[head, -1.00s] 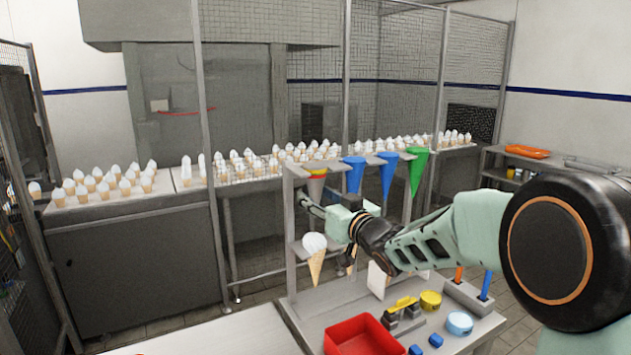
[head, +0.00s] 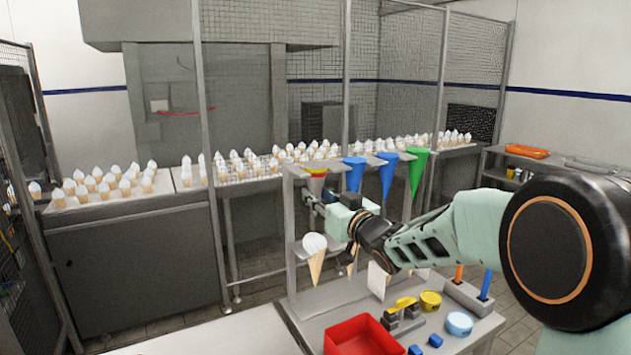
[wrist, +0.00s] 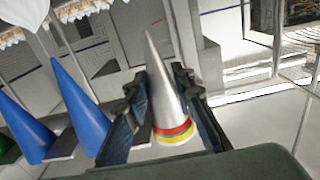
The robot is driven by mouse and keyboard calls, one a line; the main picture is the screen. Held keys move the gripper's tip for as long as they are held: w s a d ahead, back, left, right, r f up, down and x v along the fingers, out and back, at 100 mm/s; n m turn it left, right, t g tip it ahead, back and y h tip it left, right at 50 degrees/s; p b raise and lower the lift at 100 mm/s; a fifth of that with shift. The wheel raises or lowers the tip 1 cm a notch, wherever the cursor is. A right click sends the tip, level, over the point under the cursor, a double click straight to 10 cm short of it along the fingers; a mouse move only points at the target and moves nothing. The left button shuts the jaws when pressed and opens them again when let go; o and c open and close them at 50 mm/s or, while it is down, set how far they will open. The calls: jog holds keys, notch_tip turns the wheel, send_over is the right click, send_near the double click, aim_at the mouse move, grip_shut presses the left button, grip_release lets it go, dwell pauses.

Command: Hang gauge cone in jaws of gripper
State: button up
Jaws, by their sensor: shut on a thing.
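The gauge cone (wrist: 165,92) is silver-grey with red, yellow and green bands at its wide end. In the wrist view it lies between the two dark fingers of my gripper (wrist: 160,88), which are shut on it. In the head view the cone (head: 316,180) is tip down at the left end of the rack's upper bar (head: 297,171), its banded rim near bar height. My gripper (head: 313,199) reaches it from the right. Whether the cone rests in the bar's holder or only in my fingers cannot be told.
Two blue cones (head: 353,174) and a green cone (head: 417,170) hang along the same bar. An ice-cream cone (head: 315,256) hangs below on the left. A red tray (head: 362,338) and small coloured parts (head: 430,301) occupy the tabletop.

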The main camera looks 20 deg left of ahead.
jog(key=shift+r, duration=0.3)
jog(key=shift+s+d, duration=0.1)
jog(key=shift+b+v, duration=0.5)
jog(key=shift+v, duration=3.6)
jog(key=d+f+m+t+h+p, duration=0.2)
jog(key=d+m+h+p, duration=0.1)
jog(key=d, duration=0.8)
jog(key=d+f+m+t+h+p, duration=0.2)
jog(key=d+h, duration=0.4)
jog(key=d, duration=0.6)
jog(key=w+d+f+m+t+h+p, duration=0.1)
jog(key=d+f+m+t+h+p, duration=0.1)
jog(key=d, duration=1)
jog(key=shift+f+m+h+p, duration=0.8)
jog(key=shift+f+m+h, duration=0.15)
jog(key=shift+m+h, duration=0.5)
jog(key=shift+a, duration=0.1)
